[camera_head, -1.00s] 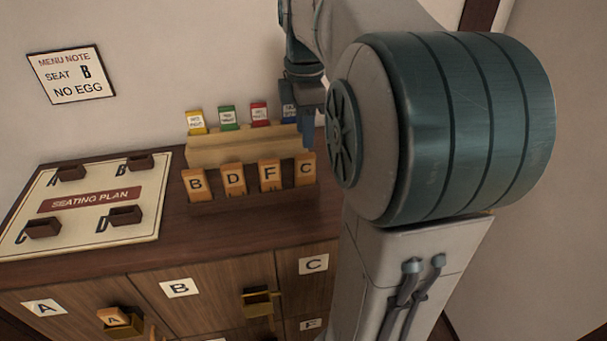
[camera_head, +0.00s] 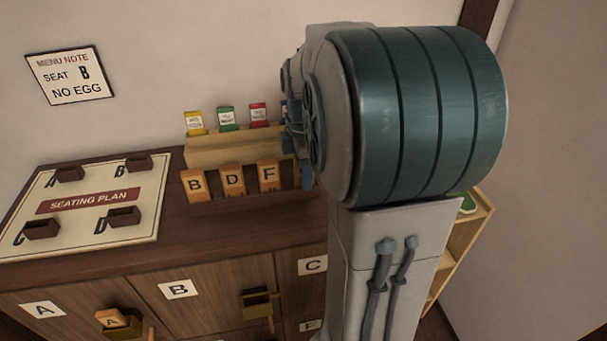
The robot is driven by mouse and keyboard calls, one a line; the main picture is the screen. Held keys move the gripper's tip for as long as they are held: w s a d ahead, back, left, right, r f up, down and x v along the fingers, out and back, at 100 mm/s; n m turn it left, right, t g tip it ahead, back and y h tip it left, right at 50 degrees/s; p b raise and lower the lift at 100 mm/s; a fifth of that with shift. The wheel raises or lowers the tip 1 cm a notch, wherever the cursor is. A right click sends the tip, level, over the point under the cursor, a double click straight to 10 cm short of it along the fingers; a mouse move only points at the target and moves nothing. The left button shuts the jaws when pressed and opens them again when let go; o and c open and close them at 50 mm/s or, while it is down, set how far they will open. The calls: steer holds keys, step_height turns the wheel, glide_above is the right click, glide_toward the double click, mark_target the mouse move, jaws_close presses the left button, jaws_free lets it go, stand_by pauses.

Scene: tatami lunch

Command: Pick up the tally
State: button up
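Orange lettered tallies B (camera_head: 196,184), D (camera_head: 232,180) and F (camera_head: 269,176) stand upright in a row in a dark holder on the cabinet top. Another tally, marked A (camera_head: 110,318), sits in a holder on cabinet door A. Tally C is now hidden behind my arm. A small blue part of my gripper (camera_head: 307,177) shows just right of tally F, low near the row's right end. My arm covers the rest, so its opening and whatever is between its fingers are hidden.
A wooden rack (camera_head: 225,151) behind holds yellow (camera_head: 195,122), green (camera_head: 227,118) and red (camera_head: 258,114) packets, with a blue one mostly hidden. A seating plan board (camera_head: 130,223) with several small brown holders lies left. A wooden shelf (camera_head: 467,235) stands right.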

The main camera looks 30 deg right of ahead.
jaws_close()
steer(key=shift+r, duration=0.15)
